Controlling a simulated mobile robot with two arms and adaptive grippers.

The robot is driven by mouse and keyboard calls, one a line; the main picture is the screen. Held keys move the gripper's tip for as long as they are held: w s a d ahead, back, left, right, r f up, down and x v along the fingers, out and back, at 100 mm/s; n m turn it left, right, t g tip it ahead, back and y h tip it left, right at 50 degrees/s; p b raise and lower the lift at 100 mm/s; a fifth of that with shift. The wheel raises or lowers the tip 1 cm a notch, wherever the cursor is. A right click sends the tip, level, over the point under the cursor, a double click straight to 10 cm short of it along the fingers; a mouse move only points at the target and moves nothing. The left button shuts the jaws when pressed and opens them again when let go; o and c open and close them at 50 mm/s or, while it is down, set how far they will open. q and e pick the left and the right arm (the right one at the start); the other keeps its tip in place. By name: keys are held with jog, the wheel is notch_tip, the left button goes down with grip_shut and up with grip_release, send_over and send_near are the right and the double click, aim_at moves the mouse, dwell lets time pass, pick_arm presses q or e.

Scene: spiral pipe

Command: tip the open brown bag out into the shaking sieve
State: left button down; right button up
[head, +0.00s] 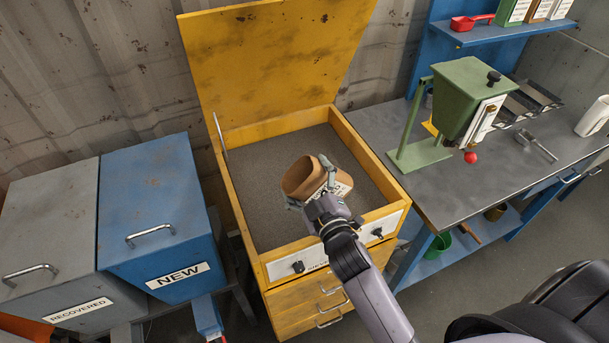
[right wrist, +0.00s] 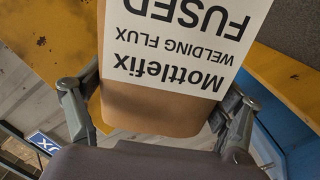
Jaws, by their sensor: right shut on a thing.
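The open brown bag (head: 297,178) is in my right gripper (head: 314,186), over the yellow sieve (head: 354,146) in the head view. Its open mouth faces up and to the left, so the bag looks tilted; its contents cannot be made out. In the right wrist view the bag (right wrist: 150,112) is between the two fingers of the right gripper (right wrist: 156,112), its white welding flux label upside down. The sieve's lid (head: 270,60) stands open at the back, and its grey bed shows around the bag. My left gripper is not in view.
Left of the sieve stand a blue NEW bin (head: 155,195) and a grey RECOVERED bin (head: 50,220), both closed. To the right, a grey bench (head: 440,195) carries a green hopper (head: 465,100) with a red knob. The sieve's raised walls surround its bed.

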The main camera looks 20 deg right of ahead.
jog(key=shift+r+m, duration=0.35)
jog(key=shift+m, duration=0.05)
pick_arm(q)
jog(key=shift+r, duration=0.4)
pick_arm(e)
jog(key=shift+d+f, duration=0.1)
jog(key=shift+f, duration=0.05)
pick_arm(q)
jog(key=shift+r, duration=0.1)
pick_arm(e)
jog(key=m+p, duration=0.2)
jog(key=m, duration=0.1)
jog(key=shift+r, duration=0.4)
jog(key=m, duration=0.1)
jog(key=m+p, duration=0.1)
jog(key=shift+a+m, duration=0.3)
jog(key=shift+a, duration=0.05)
jog(key=shift+f, duration=0.15)
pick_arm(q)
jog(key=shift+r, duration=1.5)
pick_arm(e)
jog(key=shift+d+f+m+y, duration=0.35)
jog(key=shift+d+m, duration=0.35)
jog(key=shift+m, duration=0.4)
jog(key=shift+a, duration=0.1)
